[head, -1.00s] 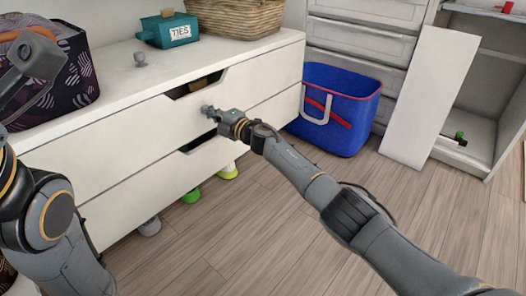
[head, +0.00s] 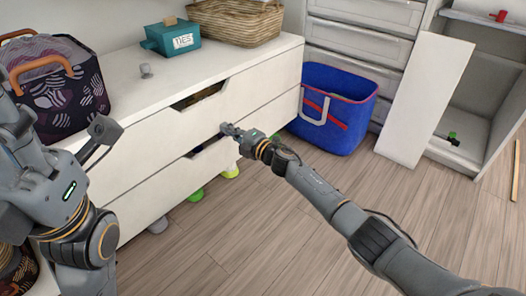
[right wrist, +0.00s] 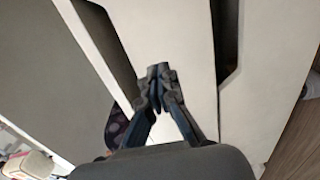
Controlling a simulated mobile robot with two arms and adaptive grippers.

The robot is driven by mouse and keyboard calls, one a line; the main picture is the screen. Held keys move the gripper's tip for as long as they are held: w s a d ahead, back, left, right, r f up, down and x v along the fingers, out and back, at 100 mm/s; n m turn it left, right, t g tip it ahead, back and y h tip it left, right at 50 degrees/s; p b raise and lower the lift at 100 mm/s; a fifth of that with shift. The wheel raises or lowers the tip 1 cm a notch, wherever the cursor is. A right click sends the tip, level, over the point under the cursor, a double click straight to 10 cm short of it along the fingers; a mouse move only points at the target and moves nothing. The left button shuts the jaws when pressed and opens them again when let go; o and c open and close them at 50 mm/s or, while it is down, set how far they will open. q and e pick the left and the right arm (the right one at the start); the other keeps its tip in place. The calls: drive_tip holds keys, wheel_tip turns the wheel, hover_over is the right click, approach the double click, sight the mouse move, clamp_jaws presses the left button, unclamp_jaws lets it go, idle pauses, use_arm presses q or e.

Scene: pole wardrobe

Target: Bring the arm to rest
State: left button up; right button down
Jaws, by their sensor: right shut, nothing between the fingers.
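My right gripper (head: 229,130) is at the end of the arm reaching from the lower right in the head view. It is in front of the white dresser (head: 130,136), near the lower drawer's handle cutout. In the right wrist view its fingertips (right wrist: 160,74) are together with nothing between them, against a pale drawer front (right wrist: 180,35); I cannot tell if they touch it. My left arm (head: 62,200) is folded at the left of the head view. Its gripper's fingers cannot be made out clearly.
On the dresser are a patterned bag (head: 65,92), a small grey knob-like object (head: 146,71), a teal TIES box (head: 172,38) and a wicker basket (head: 238,24). A blue basket (head: 335,108) and a leaning white panel (head: 422,100) stand beyond. The wooden floor (head: 300,225) in front is clear.

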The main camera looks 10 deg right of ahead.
drive_tip(key=shift+s+d, duration=0.2)
drive_tip(key=shift+s, duration=0.15)
